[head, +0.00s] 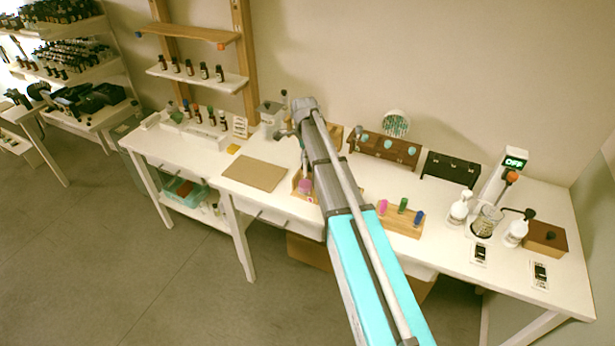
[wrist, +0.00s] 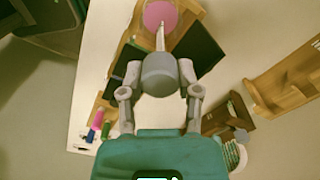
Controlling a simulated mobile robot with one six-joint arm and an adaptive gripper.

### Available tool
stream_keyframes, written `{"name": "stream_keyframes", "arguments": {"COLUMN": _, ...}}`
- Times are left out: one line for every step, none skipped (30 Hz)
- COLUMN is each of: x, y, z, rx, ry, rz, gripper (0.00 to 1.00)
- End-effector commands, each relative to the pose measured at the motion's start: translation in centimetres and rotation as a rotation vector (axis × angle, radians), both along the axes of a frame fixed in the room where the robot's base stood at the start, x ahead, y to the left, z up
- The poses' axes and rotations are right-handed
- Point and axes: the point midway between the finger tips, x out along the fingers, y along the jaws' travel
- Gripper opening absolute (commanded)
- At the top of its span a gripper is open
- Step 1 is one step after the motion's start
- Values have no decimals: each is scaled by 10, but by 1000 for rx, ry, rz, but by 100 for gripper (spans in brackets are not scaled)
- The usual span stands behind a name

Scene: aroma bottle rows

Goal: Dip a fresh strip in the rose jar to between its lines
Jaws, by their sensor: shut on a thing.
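The rose jar looks pink (head: 305,186). It stands in a small wooden tray (head: 296,181) near the table's front edge, partly hidden by my arm in the head view. It also shows as a pink round at the top of the wrist view (wrist: 160,13). My gripper (wrist: 160,62) is shut on a thin pale strip (wrist: 160,38), which points away from it. In the wrist view the strip's far end overlaps the pink jar; I cannot tell whether it is inside or above it. The strip's lines are too small to see.
A flat brown board (head: 254,173) lies left of the tray. A wooden rack with pink, green and blue pieces (head: 401,218) is to the right. A brown box (head: 385,148) and a black box (head: 451,168) stand behind. White pump bottles (head: 460,206) stand farther right.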

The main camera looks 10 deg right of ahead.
Motion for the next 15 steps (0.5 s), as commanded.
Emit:
{"name": "stream_keyframes", "arguments": {"x": 0, "y": 0, "z": -1, "rx": 0, "ry": 0, "rz": 0, "gripper": 13}}
{"name": "stream_keyframes", "arguments": {"x": 0, "y": 0, "z": -1, "rx": 0, "ry": 0, "rz": 0, "gripper": 13}}
{"name": "stream_keyframes", "arguments": {"x": 0, "y": 0, "z": -2, "rx": 0, "ry": 0, "rz": 0, "gripper": 13}}
{"name": "stream_keyframes", "arguments": {"x": 0, "y": 0, "z": -2, "rx": 0, "ry": 0, "rz": 0, "gripper": 13}}
{"name": "stream_keyframes", "arguments": {"x": 0, "y": 0, "z": -2, "rx": 0, "ry": 0, "rz": 0, "gripper": 13}}
{"name": "stream_keyframes", "arguments": {"x": 0, "y": 0, "z": -3, "rx": 0, "ry": 0, "rz": 0, "gripper": 13}}
{"name": "stream_keyframes", "arguments": {"x": 0, "y": 0, "z": -3, "rx": 0, "ry": 0, "rz": 0, "gripper": 13}}
{"name": "stream_keyframes", "arguments": {"x": 0, "y": 0, "z": -3, "rx": 0, "ry": 0, "rz": 0, "gripper": 13}}
{"name": "stream_keyframes", "arguments": {"x": 0, "y": 0, "z": -4, "rx": 0, "ry": 0, "rz": 0, "gripper": 13}}
{"name": "stream_keyframes", "arguments": {"x": 0, "y": 0, "z": -4, "rx": 0, "ry": 0, "rz": 0, "gripper": 13}}
{"name": "stream_keyframes", "arguments": {"x": 0, "y": 0, "z": -4, "rx": 0, "ry": 0, "rz": 0, "gripper": 13}}
{"name": "stream_keyframes", "arguments": {"x": 0, "y": 0, "z": -5, "rx": 0, "ry": 0, "rz": 0, "gripper": 13}}
{"name": "stream_keyframes", "arguments": {"x": 0, "y": 0, "z": -5, "rx": 0, "ry": 0, "rz": 0, "gripper": 13}}
{"name": "stream_keyframes", "arguments": {"x": 0, "y": 0, "z": -5, "rx": 0, "ry": 0, "rz": 0, "gripper": 13}}
{"name": "stream_keyframes", "arguments": {"x": 0, "y": 0, "z": -6, "rx": 0, "ry": 0, "rz": -1, "gripper": 13}}
